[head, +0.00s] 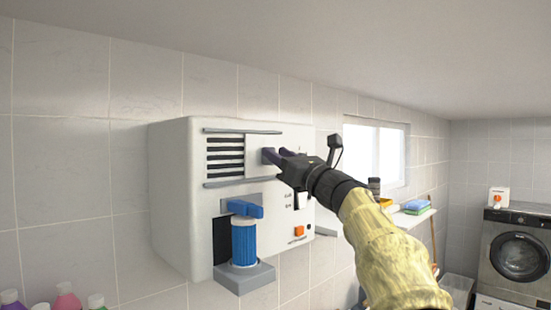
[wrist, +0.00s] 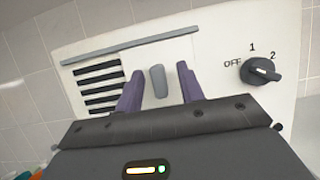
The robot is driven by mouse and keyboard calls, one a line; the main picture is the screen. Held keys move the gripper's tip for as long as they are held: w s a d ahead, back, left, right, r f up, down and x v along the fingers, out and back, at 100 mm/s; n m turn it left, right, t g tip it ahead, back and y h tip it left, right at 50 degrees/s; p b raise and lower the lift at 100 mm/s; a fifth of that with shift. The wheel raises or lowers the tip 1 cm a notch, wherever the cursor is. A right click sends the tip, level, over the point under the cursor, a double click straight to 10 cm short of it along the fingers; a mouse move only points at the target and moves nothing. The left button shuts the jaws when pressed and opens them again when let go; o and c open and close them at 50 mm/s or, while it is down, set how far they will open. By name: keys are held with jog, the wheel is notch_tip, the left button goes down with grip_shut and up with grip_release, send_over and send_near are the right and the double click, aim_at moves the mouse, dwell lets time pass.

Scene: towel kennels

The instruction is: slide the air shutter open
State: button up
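The air shutter is a pale sliding plate (head: 258,138) between two grey rails on the front of a white wall unit. Dark vent slots (head: 225,155) show to its left; they also show in the wrist view (wrist: 98,87). A grey upright handle (wrist: 158,82) stands on the plate. My gripper (head: 277,156) is at the plate; in the wrist view its two purple fingers (wrist: 158,88) stand apart, one on each side of the handle, with gaps. I cannot tell how deep the fingertips reach around it.
The white unit (head: 172,190) also has a dial (wrist: 262,72) marked OFF, 1, 2, an orange button (head: 299,231) and a blue cylinder (head: 245,240) under a blue lever (head: 245,208). A shelf (head: 412,218) and a washing machine (head: 518,255) are to the right.

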jog(key=b+v, duration=0.8)
jog(key=v, duration=0.7)
jog(key=shift+s+d+f, duration=0.15)
jog(key=shift+s, duration=0.05)
